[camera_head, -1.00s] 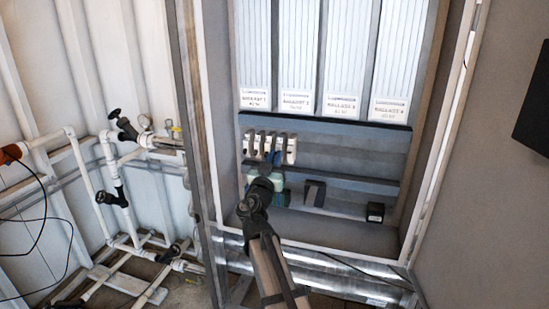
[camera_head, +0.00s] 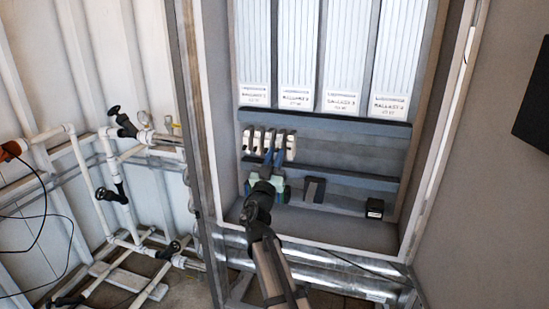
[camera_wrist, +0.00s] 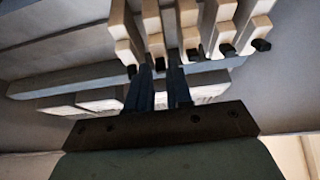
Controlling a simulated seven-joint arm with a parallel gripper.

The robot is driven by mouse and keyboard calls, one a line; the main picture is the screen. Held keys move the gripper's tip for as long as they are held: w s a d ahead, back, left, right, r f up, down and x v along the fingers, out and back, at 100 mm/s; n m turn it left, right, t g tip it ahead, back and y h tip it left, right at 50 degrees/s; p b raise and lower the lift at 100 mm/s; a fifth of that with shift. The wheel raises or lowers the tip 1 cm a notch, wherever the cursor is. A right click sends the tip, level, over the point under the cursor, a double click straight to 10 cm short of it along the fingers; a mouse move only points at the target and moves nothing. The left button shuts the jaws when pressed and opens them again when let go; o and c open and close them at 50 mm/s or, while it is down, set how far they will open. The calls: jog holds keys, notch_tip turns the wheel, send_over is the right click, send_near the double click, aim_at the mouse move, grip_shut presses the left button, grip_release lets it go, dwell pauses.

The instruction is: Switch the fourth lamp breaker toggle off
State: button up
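A row of white lamp breakers (camera_head: 291,146) sits on the upper rail of the open cabinet; their small black toggles show in the wrist view. My gripper (camera_head: 272,152) reaches up from below, its two blue fingers in front of the right part of the row. In the wrist view my gripper (camera_wrist: 160,76) has its fingers apart, with a gap between them. The black toggle second from the left there (camera_wrist: 160,65) lies at this gap, near the fingertips. Contact cannot be told. The head view shows the toggles too small to read their positions.
Ballast panels (camera_head: 294,45) fill the cabinet above the breakers. White pipes with black valves stand left. A silver duct (camera_head: 330,275) runs below.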

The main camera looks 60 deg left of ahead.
jog(key=shift+s, duration=0.1)
jog(key=v, duration=1.3)
jog(key=shift+s+d+f, duration=0.2)
jog(key=shift+d, duration=0.05)
dwell(0.3)
